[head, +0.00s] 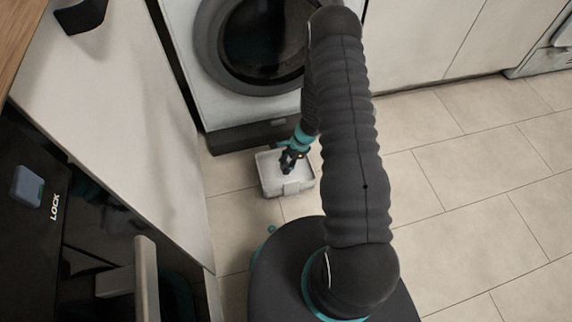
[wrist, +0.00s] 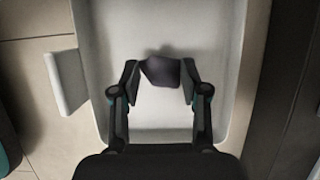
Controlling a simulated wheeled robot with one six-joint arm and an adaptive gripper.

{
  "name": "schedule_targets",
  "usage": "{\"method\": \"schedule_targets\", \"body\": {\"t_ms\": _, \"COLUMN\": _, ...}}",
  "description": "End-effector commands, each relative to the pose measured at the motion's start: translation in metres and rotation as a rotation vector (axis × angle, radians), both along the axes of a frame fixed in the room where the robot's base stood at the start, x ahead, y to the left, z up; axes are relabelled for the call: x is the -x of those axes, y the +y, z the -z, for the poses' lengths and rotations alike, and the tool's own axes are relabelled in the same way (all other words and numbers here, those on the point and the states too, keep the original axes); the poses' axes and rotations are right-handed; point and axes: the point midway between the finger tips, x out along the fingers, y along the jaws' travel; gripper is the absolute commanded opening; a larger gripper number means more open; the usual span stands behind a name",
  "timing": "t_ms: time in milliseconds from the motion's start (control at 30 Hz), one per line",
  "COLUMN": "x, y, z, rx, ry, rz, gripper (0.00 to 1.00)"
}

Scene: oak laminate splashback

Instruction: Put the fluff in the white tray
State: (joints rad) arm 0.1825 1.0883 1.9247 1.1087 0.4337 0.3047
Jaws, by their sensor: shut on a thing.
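The white tray (head: 290,189) stands on the floor in front of the washing machine. In the wrist view the tray (wrist: 165,115) fills most of the picture. The fluff (wrist: 161,70) is a small dark grey lump between my fingertips. My gripper (wrist: 159,80) is shut on it, over the inside of the tray. In the head view my gripper (head: 287,166) shows above or inside the tray, and the fluff cannot be made out there. I cannot tell whether the fluff touches the tray floor.
The washing machine (head: 206,80) with its round dark door stands just behind the tray. A pale cabinet panel (head: 130,140) and a black unit marked LOCK (head: 30,220) are at the left. The tiled floor (head: 470,190) is clear at the right.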

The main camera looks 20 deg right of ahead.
Motion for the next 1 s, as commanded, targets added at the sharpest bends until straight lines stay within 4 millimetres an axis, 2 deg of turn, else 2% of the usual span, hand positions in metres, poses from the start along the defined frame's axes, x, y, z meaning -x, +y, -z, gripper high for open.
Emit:
{"method": "schedule_targets", "body": {"t_ms": 33, "x": 0.000, "y": 0.000, "z": 0.005, "rx": 0.000, "ry": 0.000, "rz": 0.001, "gripper": 0.30}}
{"method": "schedule_targets", "body": {"t_ms": 433, "x": 0.000, "y": 0.000, "z": 0.009, "rx": 0.000, "ry": -0.001, "rz": 0.000, "gripper": 0.30}}
{"method": "schedule_targets", "body": {"t_ms": 467, "x": 0.000, "y": 0.000, "z": 0.008, "rx": 0.000, "ry": -0.001, "rz": 0.000, "gripper": 0.52}}
{"method": "schedule_targets", "body": {"t_ms": 533, "x": 0.000, "y": 0.000, "z": 0.007, "rx": 0.000, "ry": -0.001, "rz": 0.000, "gripper": 0.70}}
{"method": "schedule_targets", "body": {"t_ms": 867, "x": 0.000, "y": 0.000, "z": 0.006, "rx": 0.000, "ry": -0.001, "rz": 0.000, "gripper": 0.70}}
{"method": "schedule_targets", "body": {"t_ms": 1000, "x": -0.001, "y": -0.003, "z": -0.004, "rx": 0.000, "ry": -0.003, "rz": 0.000, "gripper": 0.70}}
